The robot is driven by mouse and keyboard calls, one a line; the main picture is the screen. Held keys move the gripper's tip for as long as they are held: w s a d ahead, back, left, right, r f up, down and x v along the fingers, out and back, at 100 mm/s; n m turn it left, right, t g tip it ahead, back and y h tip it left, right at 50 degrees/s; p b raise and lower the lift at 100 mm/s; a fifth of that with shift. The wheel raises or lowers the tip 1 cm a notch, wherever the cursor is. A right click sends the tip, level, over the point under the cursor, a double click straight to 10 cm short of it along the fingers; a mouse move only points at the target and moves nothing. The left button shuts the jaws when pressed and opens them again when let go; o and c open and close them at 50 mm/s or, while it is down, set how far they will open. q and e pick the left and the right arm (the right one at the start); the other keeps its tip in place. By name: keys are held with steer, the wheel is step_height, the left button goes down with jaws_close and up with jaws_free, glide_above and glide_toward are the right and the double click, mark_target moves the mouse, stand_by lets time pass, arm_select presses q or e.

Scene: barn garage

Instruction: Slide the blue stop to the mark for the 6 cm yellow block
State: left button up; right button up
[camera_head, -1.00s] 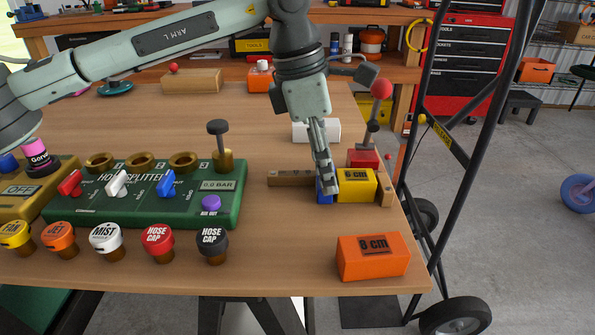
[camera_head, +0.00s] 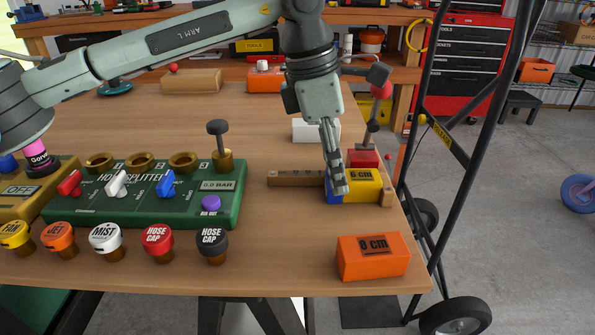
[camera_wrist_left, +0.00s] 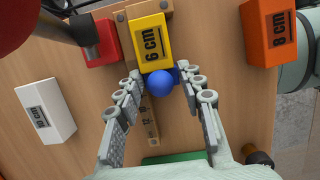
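The blue stop (camera_wrist_left: 161,84) has a round knob and sits on the wooden ruler rail (camera_head: 292,178), against or very near the end of the yellow 6 cm block (camera_head: 360,190). In the head view only a bit of the stop (camera_head: 331,198) shows beside my fingers. The yellow block (camera_wrist_left: 149,42) lies between the stop and the rail's end piece (camera_head: 387,192). My left gripper (camera_head: 341,191) is down at the stop. In the left wrist view its fingers (camera_wrist_left: 160,76) are apart, one on each side of the stop; contact is unclear. My right gripper is out of view.
A red clamp base with a red-knobbed lever (camera_head: 363,157) stands just behind the yellow block. An orange 8 cm block (camera_head: 372,257) lies in front, and a white block (camera_wrist_left: 46,109) lies behind. The green hose splitter (camera_head: 140,195) is at left.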

arm_select(q)
steer(key=shift+r, duration=0.1)
steer(key=shift+d+p+v, duration=0.25)
steer(key=shift+p+v, duration=0.35)
steer(key=shift+v, duration=0.5)
steer(key=shift+d+p+v, duration=0.3)
steer(key=shift+p+v, duration=0.25)
steer(key=shift+v, duration=0.55)
steer(key=shift+d+p+v, duration=0.25)
steer(key=shift+p+v, duration=0.35)
steer(key=shift+v, duration=0.5)
steer(key=shift+r, duration=0.2)
